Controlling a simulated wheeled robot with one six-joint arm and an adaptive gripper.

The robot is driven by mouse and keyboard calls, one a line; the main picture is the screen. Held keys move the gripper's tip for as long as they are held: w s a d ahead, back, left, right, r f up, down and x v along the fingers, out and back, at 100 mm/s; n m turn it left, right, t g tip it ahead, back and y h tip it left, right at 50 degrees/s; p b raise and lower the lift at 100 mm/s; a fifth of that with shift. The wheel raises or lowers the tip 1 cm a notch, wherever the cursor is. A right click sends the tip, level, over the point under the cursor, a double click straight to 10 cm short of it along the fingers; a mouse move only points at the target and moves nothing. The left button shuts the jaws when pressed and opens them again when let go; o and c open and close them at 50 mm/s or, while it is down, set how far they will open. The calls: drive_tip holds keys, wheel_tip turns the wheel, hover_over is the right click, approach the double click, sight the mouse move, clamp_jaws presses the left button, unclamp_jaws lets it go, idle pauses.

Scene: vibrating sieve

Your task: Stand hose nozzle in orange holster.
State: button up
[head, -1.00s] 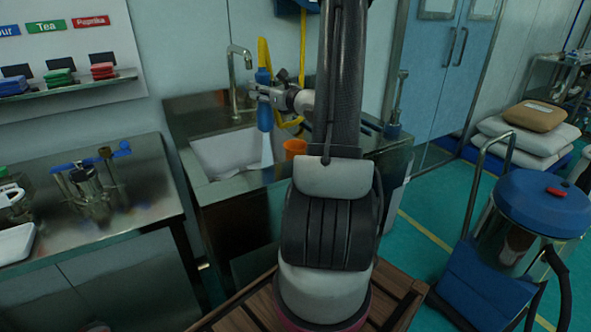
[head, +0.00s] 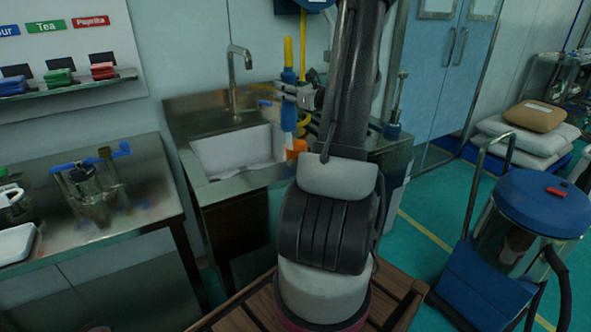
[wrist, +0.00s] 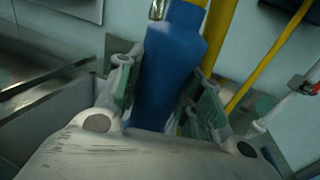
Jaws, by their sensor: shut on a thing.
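The blue hose nozzle (head: 288,117) hangs roughly upright, with a yellow hose at its top. In the wrist view the nozzle (wrist: 168,75) sits between the two green-padded fingers of my gripper (wrist: 160,95). My gripper (head: 289,94) is shut on the nozzle at the right side of the sink. The orange holster (head: 298,145) is just below the nozzle's lower end and partly hidden by my arm. I cannot tell whether the nozzle tip is above, in front of or inside its mouth. The holster does not show in the wrist view.
The steel sink (head: 235,150) with its tap (head: 233,75) lies left of the nozzle. A steel table (head: 110,205) with jars stands further left. A blue-lidded vessel (head: 540,200) stands at the right. A yellow hose or pipe runs behind my gripper.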

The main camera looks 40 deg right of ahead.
sight(295, 121)
drive_tip(key=shift+s+d, duration=0.75)
drive_tip(key=shift+d, duration=0.15)
drive_tip(key=shift+f, duration=4.5)
drive_tip(key=shift+f, duration=2.9)
